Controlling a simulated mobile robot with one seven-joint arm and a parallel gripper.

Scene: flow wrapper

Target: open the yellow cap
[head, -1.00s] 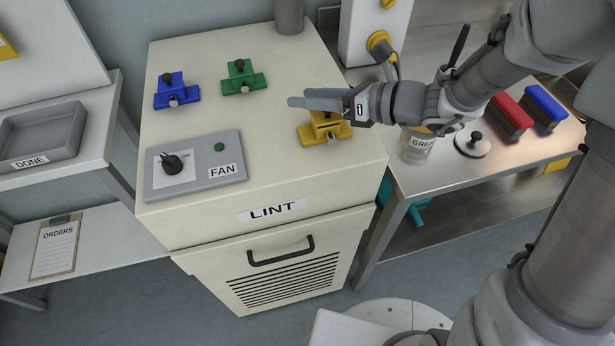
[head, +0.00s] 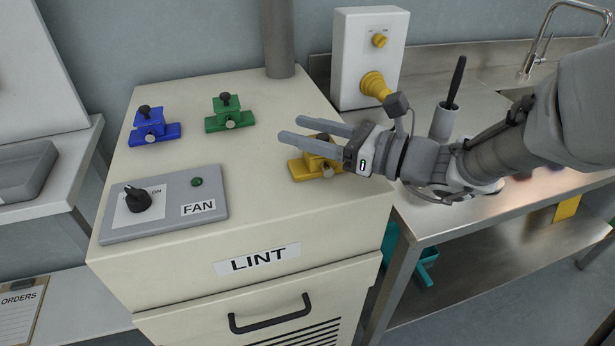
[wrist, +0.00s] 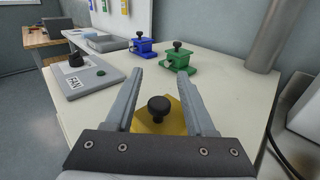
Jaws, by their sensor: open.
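A yellow block with a black knob (head: 305,170) sits on the right part of the cream LINT cabinet top; I take it to be the yellow cap. My gripper (head: 290,130) is open and empty, its two fingers pointing left above the block and partly covering it. In the wrist view, the yellow block (wrist: 174,112) and its black knob show low between the spread fingers of my gripper (wrist: 160,72). The fingers reach past the knob in that view. I cannot tell whether they touch the block.
Similar blue (head: 153,128) and green (head: 229,116) blocks stand at the back of the cabinet top. A grey FAN switch panel (head: 165,204) lies front left. A pipe (head: 278,40) rises behind. A white box with a yellow fitting (head: 372,60) stands at the back right.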

